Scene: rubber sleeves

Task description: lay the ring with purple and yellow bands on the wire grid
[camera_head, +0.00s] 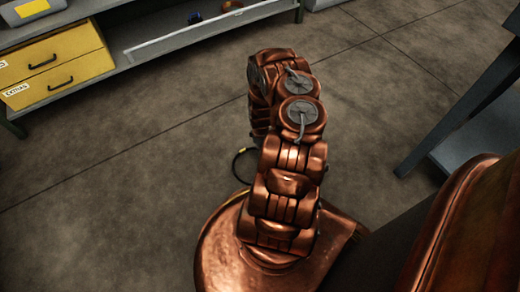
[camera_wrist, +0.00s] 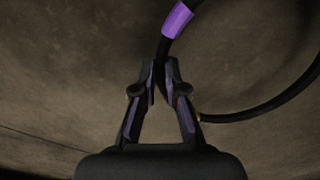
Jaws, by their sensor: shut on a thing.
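My gripper (camera_wrist: 160,72) is shut on the ring, a thin black loop with a purple band (camera_wrist: 177,19), in the wrist view. The fingertips pinch the black part just below the purple band. A small yellow patch (camera_wrist: 198,117) shows on the ring near the right finger. The ring runs out of the picture at the top and right. In the head view a short arc of the ring (camera_head: 236,164) shows left of my arm, above the floor; my arm hides the rest and the gripper. I cannot make out the wire grid in either view.
A grey shelf unit at the top left holds yellow drawers (camera_head: 55,67), with a small blue thing (camera_head: 195,18) and a brown round thing (camera_head: 231,6) on its lower shelf. A dark-legged table (camera_head: 460,105) stands at the right. The floor between is clear.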

